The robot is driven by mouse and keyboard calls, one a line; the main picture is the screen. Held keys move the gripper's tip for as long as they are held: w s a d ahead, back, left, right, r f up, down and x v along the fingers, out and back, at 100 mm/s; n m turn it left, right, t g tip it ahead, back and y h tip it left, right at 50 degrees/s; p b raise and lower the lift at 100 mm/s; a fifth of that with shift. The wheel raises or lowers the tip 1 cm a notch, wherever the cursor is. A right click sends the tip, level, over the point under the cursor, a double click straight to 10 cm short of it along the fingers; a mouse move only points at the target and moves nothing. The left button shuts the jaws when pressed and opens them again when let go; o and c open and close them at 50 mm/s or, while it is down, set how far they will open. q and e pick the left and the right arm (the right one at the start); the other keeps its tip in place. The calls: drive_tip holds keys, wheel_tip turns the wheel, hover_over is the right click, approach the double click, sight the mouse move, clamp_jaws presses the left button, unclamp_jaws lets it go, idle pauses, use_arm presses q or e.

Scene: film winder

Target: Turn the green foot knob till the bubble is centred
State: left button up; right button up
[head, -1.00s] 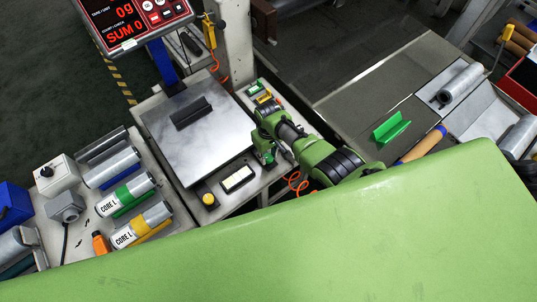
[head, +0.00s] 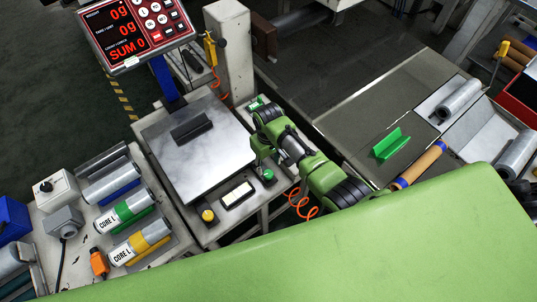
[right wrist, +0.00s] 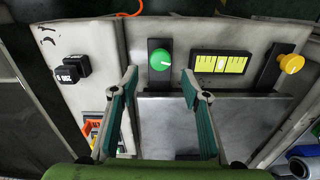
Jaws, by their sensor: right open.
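The green foot knob (right wrist: 159,60) is round, with a pale mark on its face, and stands on a dark strip at the scale's edge. It also shows in the head view (head: 268,175). Beside it is the yellow level vial (right wrist: 236,64), seen in the head view as a pale window in a dark frame (head: 237,194). A paler patch lies near the vial's middle; I cannot tell exactly where the bubble sits. My right gripper (right wrist: 159,80) is open and empty, its teal-padded fingers on either side of the knob's line and apart from it. My left gripper is out of view.
The scale plate (head: 210,160) holds a dark cradle (head: 191,128). The display (head: 130,27) reads zeros. An orange coiled cable (head: 303,203) hangs near my right arm.

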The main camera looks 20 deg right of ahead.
sight(269, 173)
wheel_tip(269, 173, up, 6)
drive_tip(key=shift+f, duration=0.1)
idle(0.6)
drive_tip(key=s+d+f, duration=0.2)
drive_tip(key=s+f, duration=0.6)
drive_tip(key=f, duration=0.3)
drive_tip(key=s+d+f, duration=0.2)
drive_tip(key=s+f, duration=0.6)
drive_tip(key=f, duration=0.3)
drive_tip(key=s+d+f, duration=0.1)
drive_tip(key=s+f, duration=0.2)
drive_tip(key=s, duration=0.6)
drive_tip(key=s+d+f, duration=0.2)
drive_tip(key=s+f, duration=0.2)
drive_tip(key=s, duration=0.5)
drive_tip(key=s+d+f+t, duration=0.1)
drive_tip(key=s+f, duration=0.2)
drive_tip(key=s, duration=0.6)
drive_tip(key=shift+s+d+f+m, duration=0.2)
drive_tip(key=shift+d+f+m, duration=0.15)
drive_tip(key=shift+f+m, duration=0.05)
